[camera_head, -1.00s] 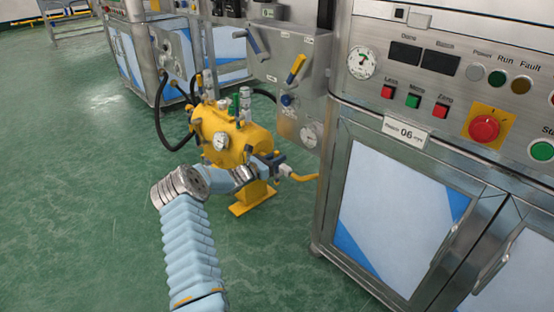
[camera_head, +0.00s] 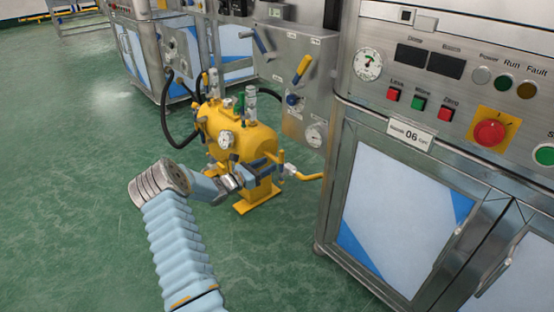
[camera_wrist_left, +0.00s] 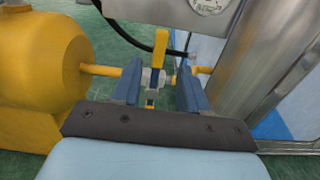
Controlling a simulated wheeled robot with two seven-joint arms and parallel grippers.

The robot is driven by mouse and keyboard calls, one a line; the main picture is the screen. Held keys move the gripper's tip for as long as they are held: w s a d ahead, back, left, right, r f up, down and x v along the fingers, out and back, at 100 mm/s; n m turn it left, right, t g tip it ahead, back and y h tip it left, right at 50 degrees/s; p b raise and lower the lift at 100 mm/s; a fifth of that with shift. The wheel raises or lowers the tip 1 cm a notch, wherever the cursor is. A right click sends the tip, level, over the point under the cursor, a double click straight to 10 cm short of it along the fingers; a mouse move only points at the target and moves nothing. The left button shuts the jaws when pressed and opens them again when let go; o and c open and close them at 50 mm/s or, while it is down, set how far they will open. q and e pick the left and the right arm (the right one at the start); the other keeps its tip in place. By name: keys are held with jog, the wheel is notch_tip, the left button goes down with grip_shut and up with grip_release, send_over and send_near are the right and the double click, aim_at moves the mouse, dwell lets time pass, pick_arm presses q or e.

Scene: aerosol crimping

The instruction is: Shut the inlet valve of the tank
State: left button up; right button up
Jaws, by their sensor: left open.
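The yellow tank (camera_head: 238,140) stands on the floor left of the machine cabinet, and its side shows in the wrist view (camera_wrist_left: 42,60). A yellow pipe leaves it to the right through a small metal valve (camera_head: 290,170), which also shows in the wrist view (camera_wrist_left: 153,80). The valve's yellow handle (camera_wrist_left: 158,45) points up in the wrist view, across the pipe. My left gripper (camera_head: 266,167) is open and empty just left of the valve. In the wrist view its fingers (camera_wrist_left: 158,75) appear on either side of the valve, apart from it. My right gripper is out of view.
The steel cabinet (camera_head: 400,215) rises close on the right. A grey panel (camera_head: 300,70) with a yellow lever (camera_head: 302,69) and a gauge hangs behind the tank. Black hoses (camera_head: 167,110) loop at the tank's left. Green floor is clear at the left.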

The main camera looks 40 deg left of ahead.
pick_arm(q)
jog(key=s, duration=0.5)
jog(key=shift+s+a, duration=0.2)
jog(key=shift+s, duration=0.2)
jog(key=shift+d, duration=0.1)
jog(key=d+f+m+g+h+p, duration=0.2)
jog(key=d+f+m+g+h, duration=0.3)
jog(key=d, duration=1)
jog(key=d+f+m+g+h+p, duration=0.2)
jog(key=d+f+m+g, duration=0.45)
jog(key=d, duration=0.85)
jog(key=s+d+m+g+y+p, duration=0.2)
jog(key=s+d+m, duration=0.6)
jog(key=d+m, duration=0.2)
jog(key=s+d+f+m+g+y+p, duration=0.1)
jog(key=s+d+m+g+y+p, duration=0.1)
jog(key=s+d+m, duration=0.7)
jog(key=d+m+g, duration=0.1)
jog(key=d+m, duration=0.1)
jog(key=shift+s+d+m+g, duration=0.2)
jog(key=shift+d+m+g, duration=0.1)
jog(key=shift+m+g, duration=0.05)
